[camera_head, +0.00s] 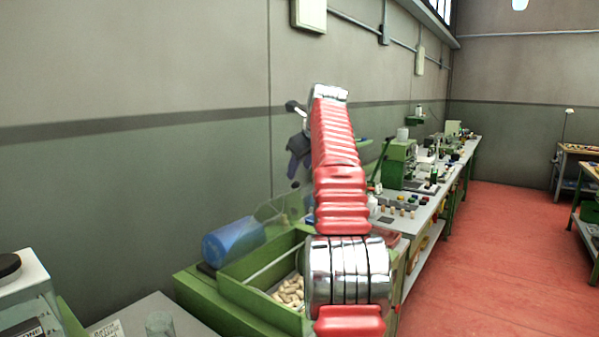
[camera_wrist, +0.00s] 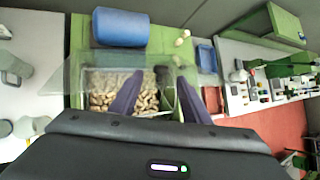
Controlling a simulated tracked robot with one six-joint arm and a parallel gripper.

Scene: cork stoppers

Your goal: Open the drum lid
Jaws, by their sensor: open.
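A clear, see-through panel (camera_head: 272,208), which looks like the drum lid, stands tilted at the green machine (camera_head: 190,292) in the head view. In the wrist view the clear panel (camera_wrist: 78,80) spreads around the bin of pale corks (camera_wrist: 103,100); its exact edges are hard to tell. In the head view my gripper (camera_head: 300,155) shows partly behind my red arm, above the machine. I cannot tell whether a finger touches the panel.
A blue cylinder (camera_head: 233,241) lies on the machine's back left. A long bench (camera_head: 425,205) with tools and small items runs along the wall at right. A grey table (camera_head: 150,318) with a glass stands at left.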

